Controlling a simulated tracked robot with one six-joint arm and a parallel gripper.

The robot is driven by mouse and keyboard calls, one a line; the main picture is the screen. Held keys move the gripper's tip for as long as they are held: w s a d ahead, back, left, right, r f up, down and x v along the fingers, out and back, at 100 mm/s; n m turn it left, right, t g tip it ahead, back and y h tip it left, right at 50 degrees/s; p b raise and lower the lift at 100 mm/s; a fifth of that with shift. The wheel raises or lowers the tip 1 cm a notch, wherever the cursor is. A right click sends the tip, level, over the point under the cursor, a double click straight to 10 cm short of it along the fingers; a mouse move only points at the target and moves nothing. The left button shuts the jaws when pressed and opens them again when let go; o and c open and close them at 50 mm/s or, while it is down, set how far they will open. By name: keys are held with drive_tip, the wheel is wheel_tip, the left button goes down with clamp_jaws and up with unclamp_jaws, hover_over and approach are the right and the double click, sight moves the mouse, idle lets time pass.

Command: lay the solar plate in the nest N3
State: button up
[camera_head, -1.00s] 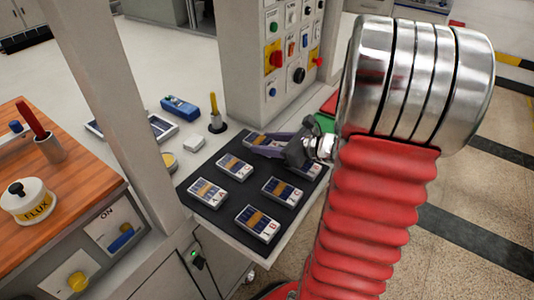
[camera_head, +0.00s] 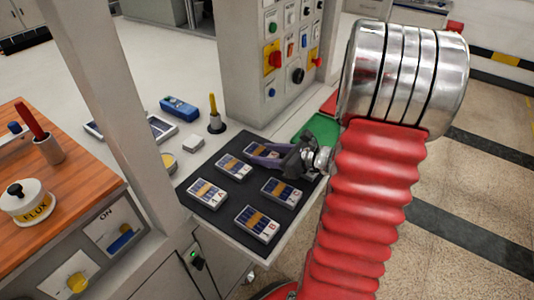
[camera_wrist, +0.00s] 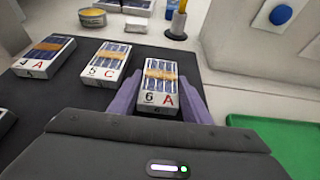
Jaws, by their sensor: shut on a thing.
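My gripper (camera_head: 256,156) has its purple fingers on either side of a solar plate marked "6 A" (camera_wrist: 160,85), with dark blue cells and an orange band. It is shut on this plate. In the head view the fingers partly hide the plate (camera_head: 264,149). I cannot tell whether it rests on the dark mat (camera_head: 226,212) or is just above it. Other plates lie on the mat, among them "5 C" (camera_wrist: 103,64) and "4 A" (camera_wrist: 44,57). I see no readable N3 label.
A green tray (camera_head: 318,129) lies to the right of the mat. A switch cabinet (camera_head: 270,75) rises behind. A yellow-handled tool (camera_head: 215,108), a blue device (camera_head: 180,107) and a round tin (camera_wrist: 92,17) stand beyond the mat. A grey post (camera_head: 120,110) is at left.

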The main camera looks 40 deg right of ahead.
drive_tip(key=o, duration=1.2)
drive_tip(key=shift+f, duration=0.1)
drive_tip(key=shift+s+d+r, duration=0.2)
drive_tip(key=shift+s+r, duration=0.2)
drive_tip(key=shift+s, duration=0.05)
drive_tip(key=v, duration=1.1)
drive_tip(key=shift+a, duration=0.1)
